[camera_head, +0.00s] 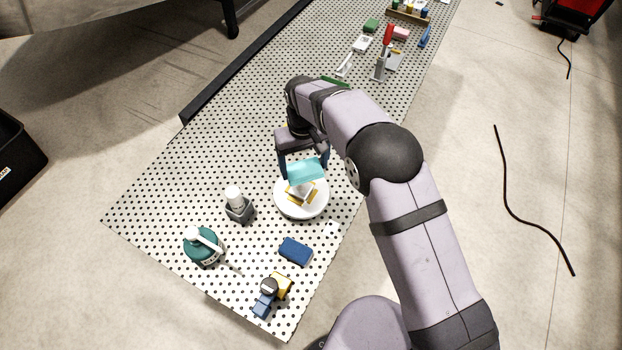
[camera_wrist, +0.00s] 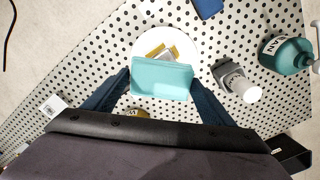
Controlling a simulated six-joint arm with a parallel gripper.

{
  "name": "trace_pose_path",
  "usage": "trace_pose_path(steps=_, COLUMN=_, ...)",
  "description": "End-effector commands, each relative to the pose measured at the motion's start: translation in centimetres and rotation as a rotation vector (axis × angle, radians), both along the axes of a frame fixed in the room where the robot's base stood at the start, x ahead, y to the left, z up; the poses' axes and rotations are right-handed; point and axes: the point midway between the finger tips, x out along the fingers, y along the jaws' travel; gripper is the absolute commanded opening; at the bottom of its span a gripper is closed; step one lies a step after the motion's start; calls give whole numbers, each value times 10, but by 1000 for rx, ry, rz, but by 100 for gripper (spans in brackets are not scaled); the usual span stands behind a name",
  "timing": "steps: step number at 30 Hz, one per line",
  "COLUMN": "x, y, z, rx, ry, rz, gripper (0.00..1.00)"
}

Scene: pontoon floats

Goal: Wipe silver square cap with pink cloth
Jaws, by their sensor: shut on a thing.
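My gripper (camera_wrist: 160,80) is shut on a turquoise block-like piece (camera_wrist: 162,78), gripped between its two dark blue fingers. It also shows in the head view (camera_head: 305,171), over a white round dish (camera_head: 290,208). On the dish lies a squarish yellow piece with pale or silvery parts (camera_head: 303,192), partly hidden by the turquoise piece; I cannot tell whether it is the silver square cap. In the wrist view the turquoise piece covers part of the dish (camera_wrist: 187,48), and contact is unclear. A small pink item (camera_head: 400,33) lies far off on the table; I cannot tell if it is cloth.
Near the dish stand a white-capped grey bottle (camera_head: 238,206) and a teal bottle (camera_head: 203,247). A blue block (camera_head: 295,251) and a blue-and-yellow item (camera_head: 272,293) lie toward the near edge. Several small items crowd the far end. The perforated table is clear left of my gripper.

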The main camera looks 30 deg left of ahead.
Motion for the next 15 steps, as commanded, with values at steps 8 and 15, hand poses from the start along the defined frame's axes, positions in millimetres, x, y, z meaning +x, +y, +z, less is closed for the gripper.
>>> trace_pose_path(steps=8, x=-5, y=-7, z=6, rx=0, ry=0, rz=-28, gripper=53)
trace_pose_path(steps=15, x=-7, y=-9, z=4, rx=0, ry=0, rz=-42, gripper=53)
